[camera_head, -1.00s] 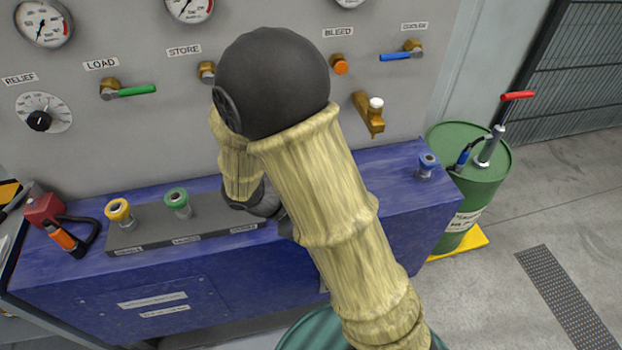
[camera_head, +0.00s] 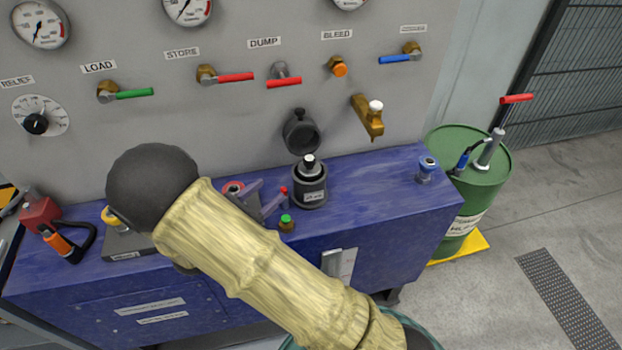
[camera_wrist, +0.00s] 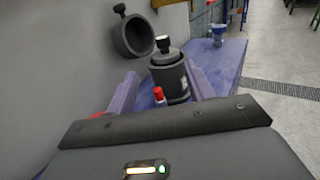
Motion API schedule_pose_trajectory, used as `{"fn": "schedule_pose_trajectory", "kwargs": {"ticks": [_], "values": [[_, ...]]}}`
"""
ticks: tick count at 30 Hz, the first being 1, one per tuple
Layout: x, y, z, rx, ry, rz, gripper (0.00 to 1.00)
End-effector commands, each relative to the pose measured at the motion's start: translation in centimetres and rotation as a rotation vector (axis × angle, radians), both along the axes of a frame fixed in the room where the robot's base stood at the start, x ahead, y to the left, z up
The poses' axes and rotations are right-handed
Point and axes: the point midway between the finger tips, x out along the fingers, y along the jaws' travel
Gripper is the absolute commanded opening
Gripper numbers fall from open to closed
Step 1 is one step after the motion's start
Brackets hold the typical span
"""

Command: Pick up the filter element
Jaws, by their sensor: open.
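The filter element (camera_head: 309,167) appears as a pale-ringed body with a black knob on top, standing upright in an open dark canister (camera_head: 313,198) on the blue bench. Its lower part is hidden inside the canister. In the wrist view the element (camera_wrist: 163,57) and the canister (camera_wrist: 176,92) show straight ahead, framed between my two fingers. My gripper (camera_head: 268,194) is open and empty, left of the canister in the head view, with its fingers pointing toward it. In the wrist view my gripper (camera_wrist: 162,80) has its fingertips apart, on either side of the canister's outline. I cannot see contact.
A round dark lid (camera_head: 301,134) hangs open on the panel behind the canister. A small red-topped part (camera_head: 284,191) and a green-capped fitting (camera_head: 287,223) stand close to my fingers. A blue-topped fitting (camera_head: 427,168) stands at the bench's right end, with clear bench before it.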

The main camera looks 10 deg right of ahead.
Motion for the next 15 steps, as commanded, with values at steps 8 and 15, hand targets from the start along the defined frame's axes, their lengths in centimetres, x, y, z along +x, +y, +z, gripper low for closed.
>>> {"fn": "schedule_pose_trajectory", "kwargs": {"ticks": [8,15], "values": [[2.9,-4.0,0.2,-0.001,0.002,0.000,0.53],[5.3,-7.5,0.2,-0.001,0.001,-0.005,0.53]]}}
